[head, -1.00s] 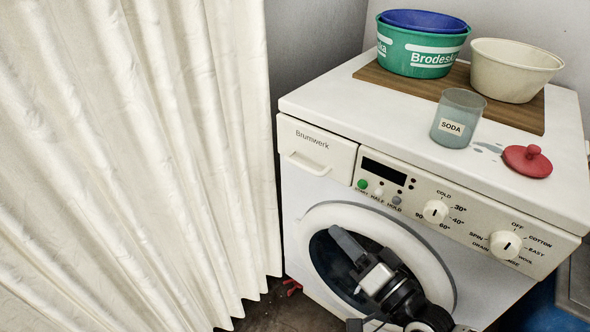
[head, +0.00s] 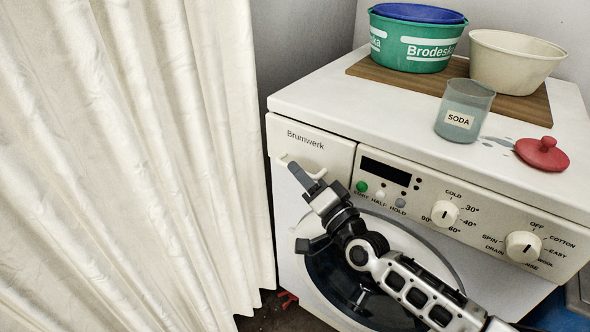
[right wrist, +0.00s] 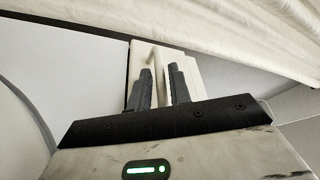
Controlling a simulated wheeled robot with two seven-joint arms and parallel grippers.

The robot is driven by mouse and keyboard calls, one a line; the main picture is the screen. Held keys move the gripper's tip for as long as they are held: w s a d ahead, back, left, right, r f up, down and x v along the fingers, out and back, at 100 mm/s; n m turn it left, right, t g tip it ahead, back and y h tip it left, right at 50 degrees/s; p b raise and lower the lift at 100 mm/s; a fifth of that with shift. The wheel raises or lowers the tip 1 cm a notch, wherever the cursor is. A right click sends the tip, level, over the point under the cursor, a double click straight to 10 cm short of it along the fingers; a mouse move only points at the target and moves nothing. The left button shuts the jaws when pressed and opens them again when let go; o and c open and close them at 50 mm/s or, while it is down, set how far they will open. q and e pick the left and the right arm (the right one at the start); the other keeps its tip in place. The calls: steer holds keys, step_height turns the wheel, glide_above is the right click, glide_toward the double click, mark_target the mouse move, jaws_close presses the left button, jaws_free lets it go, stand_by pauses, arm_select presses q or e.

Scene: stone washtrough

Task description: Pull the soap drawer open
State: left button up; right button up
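The soap drawer (head: 335,155) is the cream panel marked "Brumwerk" at the top left of the washing machine's front. It looks flush with the front. Its pale bar handle (head: 284,159) is partly hidden behind my right gripper (head: 300,172), whose fingers reach up to it. In the right wrist view the two dark fingers of this gripper (right wrist: 161,80) stand apart, with the handle (right wrist: 155,58) showing between and just beyond their tips. Whether a finger touches the handle I cannot tell. My left gripper is not in view.
A cream curtain (head: 130,170) hangs close on the left. The control panel's knobs (head: 444,213) are right of the drawer, with the round door (head: 350,290) below. A soda cup (head: 464,110), a red lid (head: 542,154) and tubs on a wooden board (head: 520,103) stand on top.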

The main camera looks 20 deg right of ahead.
steer(key=shift+x, duration=1.15)
jaws_close()
